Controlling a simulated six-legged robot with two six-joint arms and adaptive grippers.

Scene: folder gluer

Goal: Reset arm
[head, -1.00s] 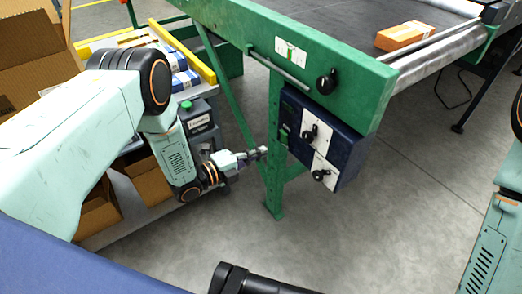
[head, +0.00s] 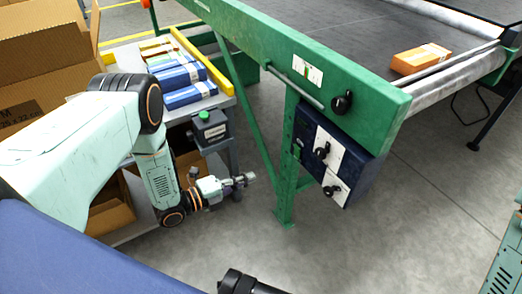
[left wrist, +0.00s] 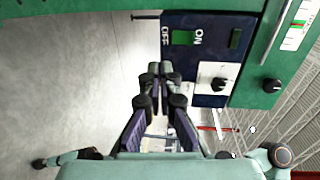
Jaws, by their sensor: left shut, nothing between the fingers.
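My left gripper (head: 248,180) is shut and empty, in the air to the left of the green conveyor leg (head: 287,170). A gap shows between its fingertips and the leg. The dark blue control box (head: 362,178) with two white switch plates and black knobs hangs under the green frame, to the right of the gripper. In the left wrist view the shut fingers (left wrist: 160,70) point toward the control box (left wrist: 205,65), which shows a green switch marked OFF and ON and a black knob. My right gripper is not in view; only part of that arm shows at the right edge.
The conveyor (head: 350,45) carries an orange box (head: 420,58). At the left, blue-and-white packs (head: 190,95) lie on a table with a yellow rail, by a green-button box (head: 208,128). Open cardboard boxes (head: 40,60) stand at far left. The floor (head: 400,230) beyond the leg is clear.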

